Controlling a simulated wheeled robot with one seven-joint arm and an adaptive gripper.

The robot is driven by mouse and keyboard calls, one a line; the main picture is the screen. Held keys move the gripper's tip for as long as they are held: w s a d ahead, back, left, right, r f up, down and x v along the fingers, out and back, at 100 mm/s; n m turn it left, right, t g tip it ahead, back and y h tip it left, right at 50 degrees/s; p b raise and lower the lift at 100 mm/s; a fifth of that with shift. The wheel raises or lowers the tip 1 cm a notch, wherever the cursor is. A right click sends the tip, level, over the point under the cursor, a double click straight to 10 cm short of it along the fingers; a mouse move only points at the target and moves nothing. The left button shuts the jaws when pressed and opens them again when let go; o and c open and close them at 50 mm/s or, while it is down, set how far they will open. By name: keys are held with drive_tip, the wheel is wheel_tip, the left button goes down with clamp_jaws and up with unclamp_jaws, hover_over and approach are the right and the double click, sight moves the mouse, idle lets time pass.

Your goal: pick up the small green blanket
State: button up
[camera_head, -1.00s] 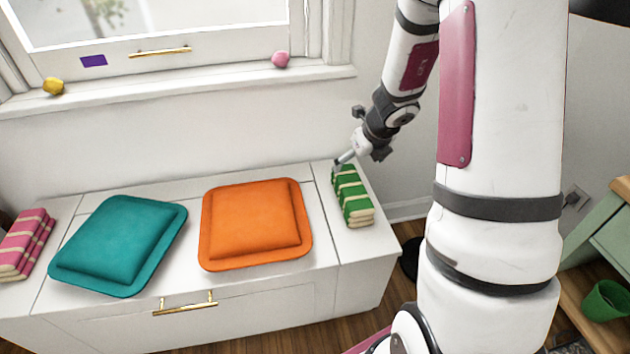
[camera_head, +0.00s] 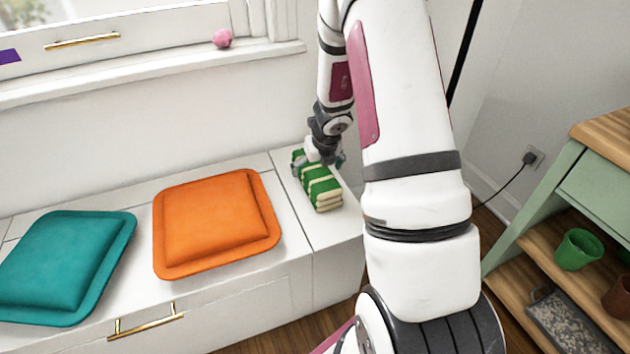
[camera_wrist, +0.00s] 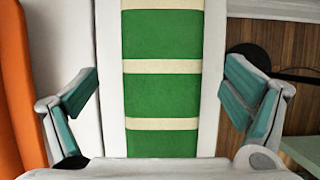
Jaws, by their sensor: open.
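The small green blanket (camera_head: 320,187) is folded, green with cream stripes, and lies on the right end of the white window bench. My gripper (camera_head: 318,166) is over its far end in the head view. In the wrist view the blanket (camera_wrist: 160,90) runs up the middle of the picture, between the two fingers of my gripper (camera_wrist: 160,100). The fingers stand wide apart, one on each side, with a gap between each finger and the blanket. The blanket's far end is partly hidden by the gripper in the head view.
An orange cushion (camera_head: 217,222) lies left of the blanket, and a teal cushion (camera_head: 62,265) farther left. A pink ball (camera_head: 222,38) sits on the windowsill. A green shelf unit (camera_head: 590,180) with a green pot (camera_head: 577,250) stands at the right. Bare bench surrounds the blanket.

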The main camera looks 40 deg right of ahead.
drive_tip(key=b+x, duration=0.2)
drive_tip(key=x, duration=0.3)
drive_tip(key=shift+b, duration=0.3)
drive_tip(key=shift+c, duration=0.3)
drive_tip(key=c, duration=1.3)
